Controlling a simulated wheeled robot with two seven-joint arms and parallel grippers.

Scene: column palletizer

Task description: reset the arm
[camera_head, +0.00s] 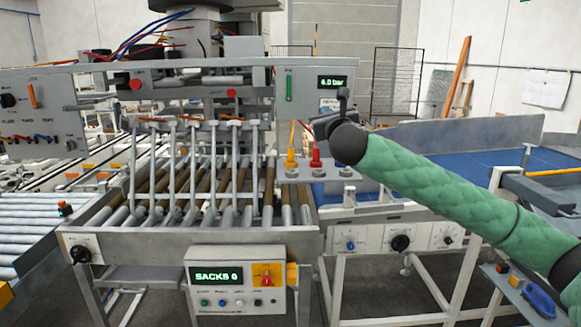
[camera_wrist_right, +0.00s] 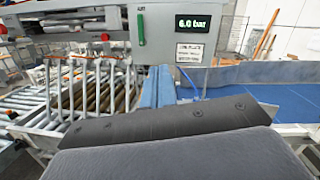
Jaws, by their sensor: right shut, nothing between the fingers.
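My right arm, in a green quilted sleeve (camera_head: 440,190), reaches in from the right in the head view. Its dark right gripper (camera_head: 343,98) is raised in front of the right end of the grey panel, just below the 6.0 bar display (camera_head: 332,82). The gripper is shut and empty. Its fingertips are small and hard to make out in the head view. In the right wrist view the dark gripper housing (camera_wrist_right: 190,125) fills the lower part, facing the panel with the green lever (camera_wrist_right: 141,28). My left gripper is not in view.
Below the gripper, a small grey shelf holds a yellow (camera_head: 291,159) and a red fitting (camera_head: 315,154). A roller conveyor with upright bars (camera_head: 172,165) stands left, a blue belt (camera_head: 480,165) right. A control box (camera_head: 236,283) reading SACKS 0 is in front.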

